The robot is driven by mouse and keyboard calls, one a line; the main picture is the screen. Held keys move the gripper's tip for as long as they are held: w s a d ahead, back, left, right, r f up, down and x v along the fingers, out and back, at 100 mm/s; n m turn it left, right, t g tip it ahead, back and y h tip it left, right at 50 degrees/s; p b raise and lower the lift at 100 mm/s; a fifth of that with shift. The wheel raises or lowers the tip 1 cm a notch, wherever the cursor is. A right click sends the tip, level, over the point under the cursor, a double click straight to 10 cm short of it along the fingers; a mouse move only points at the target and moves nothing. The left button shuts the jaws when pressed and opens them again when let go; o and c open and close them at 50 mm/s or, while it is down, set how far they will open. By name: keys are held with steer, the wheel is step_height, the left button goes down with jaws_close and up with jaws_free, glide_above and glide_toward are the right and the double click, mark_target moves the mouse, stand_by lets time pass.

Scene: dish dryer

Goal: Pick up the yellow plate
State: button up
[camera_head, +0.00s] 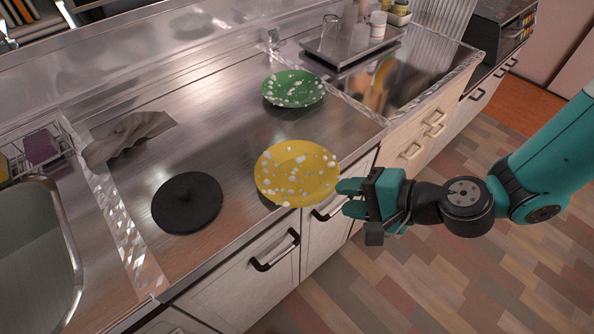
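The yellow plate (297,172) with white speckles is at the front edge of the steel counter, and its near right side reaches the counter's edge in the picture. My gripper (348,197) is just right of the plate, in front of the counter. Its two teal fingers point left toward the plate's rim, with a gap between them. The upper fingertip is close to the rim; I cannot tell whether it touches.
A green speckled plate (294,88) lies farther back on the counter. A black round lid (187,202) and a grey cloth (128,136) lie to the left. A tray (351,49) with a glass stands at the back. Cabinet handles (275,251) stick out below the counter edge.

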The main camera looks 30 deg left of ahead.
mark_target(325, 196)
steer(key=p+x, duration=0.1)
steer(key=x, duration=0.4)
steer(key=shift+a+f, duration=0.1)
steer(key=shift+a, duration=0.1)
jaws_close()
